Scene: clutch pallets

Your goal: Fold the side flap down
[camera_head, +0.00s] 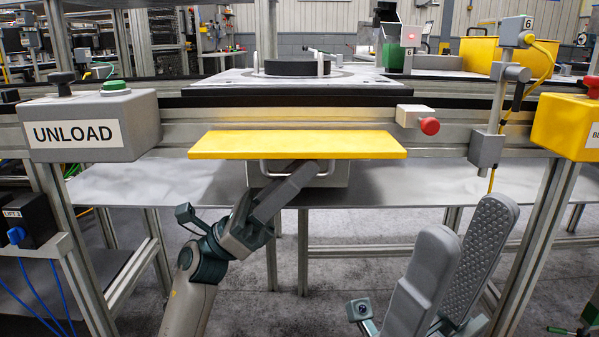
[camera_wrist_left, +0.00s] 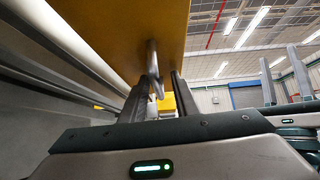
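The flap is a yellow panel (camera_head: 297,145) on the front of the workstation, lying roughly level with its front edge toward me. A silver handle (camera_head: 268,170) sits below its front edge. My left gripper (camera_head: 308,170) reaches up to this handle from below. The contact itself is partly hidden. My right gripper (camera_head: 452,265) is open and empty, away from the flap at the lower right.
An UNLOAD box (camera_head: 90,125) with a green button stands left of the flap. A red knob (camera_head: 429,126) sticks out to its right. A hanging grey pendant post (camera_head: 488,148) is near my right gripper. A grey shelf (camera_head: 400,190) runs below.

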